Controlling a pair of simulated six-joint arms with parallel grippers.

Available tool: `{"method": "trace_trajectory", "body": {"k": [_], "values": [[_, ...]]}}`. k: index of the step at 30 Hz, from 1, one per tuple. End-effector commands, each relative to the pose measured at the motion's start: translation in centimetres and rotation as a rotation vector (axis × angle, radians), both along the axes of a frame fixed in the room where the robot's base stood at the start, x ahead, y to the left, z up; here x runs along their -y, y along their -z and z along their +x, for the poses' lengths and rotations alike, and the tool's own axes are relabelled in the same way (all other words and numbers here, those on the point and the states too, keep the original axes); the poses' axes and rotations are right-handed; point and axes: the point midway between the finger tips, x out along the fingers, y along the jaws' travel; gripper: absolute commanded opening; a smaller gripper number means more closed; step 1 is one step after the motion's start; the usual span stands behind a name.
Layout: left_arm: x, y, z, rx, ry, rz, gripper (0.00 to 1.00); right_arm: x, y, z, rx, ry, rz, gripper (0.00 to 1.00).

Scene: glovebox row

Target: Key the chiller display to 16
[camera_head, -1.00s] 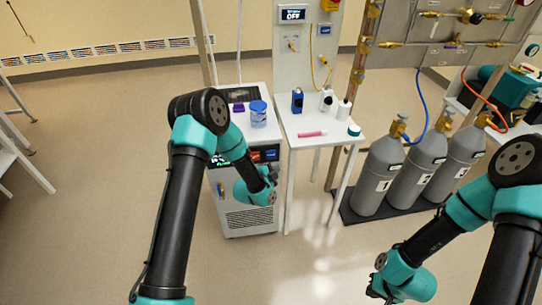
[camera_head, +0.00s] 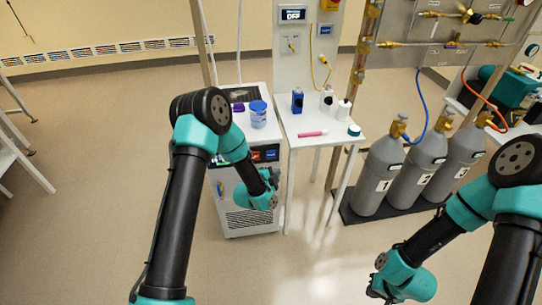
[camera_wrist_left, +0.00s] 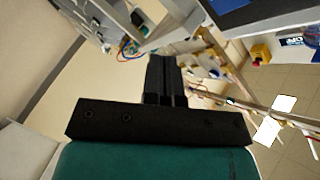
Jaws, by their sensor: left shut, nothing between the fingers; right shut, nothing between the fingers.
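The chiller (camera_head: 232,226) is the white floor unit left of the small table in the head view. My left arm hangs in front of its upper front panel and hides much of it. A dark display strip with small lit marks (camera_head: 218,161) shows left of the arm, too small and covered to read. A red-orange patch and a blue label (camera_head: 271,154) show right of the arm. My left gripper (camera_wrist_left: 166,78) is shut and empty; in the head view it is low before the chiller front, contact unclear. My right gripper (camera_head: 376,288) is shut and empty, at the lower right.
A blue-lidded tub (camera_head: 258,114) and a purple item (camera_head: 238,107) sit on the chiller top. The white table (camera_head: 310,142) beside it carries bottles and a pink pen (camera_head: 312,134). Grey gas cylinders (camera_head: 377,180) stand further right. The floor left of the chiller is open.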

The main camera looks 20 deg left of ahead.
Motion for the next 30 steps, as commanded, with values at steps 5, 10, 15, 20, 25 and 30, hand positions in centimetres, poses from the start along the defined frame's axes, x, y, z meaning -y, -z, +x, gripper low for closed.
{"method": "trace_trajectory", "body": {"k": [5,10,15,20,25,30], "values": [[-1.0,0.0,1.9,0.001,-0.002,-0.001,0.00,0.0,0.0,0.0,0.000,0.000,0.000,0.00],[-1.8,0.0,3.7,0.001,-0.002,0.000,0.00,0.0,0.0,0.0,0.000,0.000,0.000,0.00],[-2.5,0.0,5.2,0.001,-0.001,-0.001,0.00,0.0,0.0,0.0,0.000,0.000,0.000,0.00],[-2.9,0.0,6.1,0.001,-0.001,0.000,0.00,0.0,0.0,0.0,0.000,0.000,0.000,0.00],[-3.0,0.0,6.2,-0.001,-0.001,-0.001,0.00,0.0,0.0,0.0,0.000,0.000,0.000,0.00],[-3.0,0.0,6.2,-0.001,-0.001,-0.001,0.00,0.0,0.0,0.0,0.000,0.000,0.000,0.00]]}}
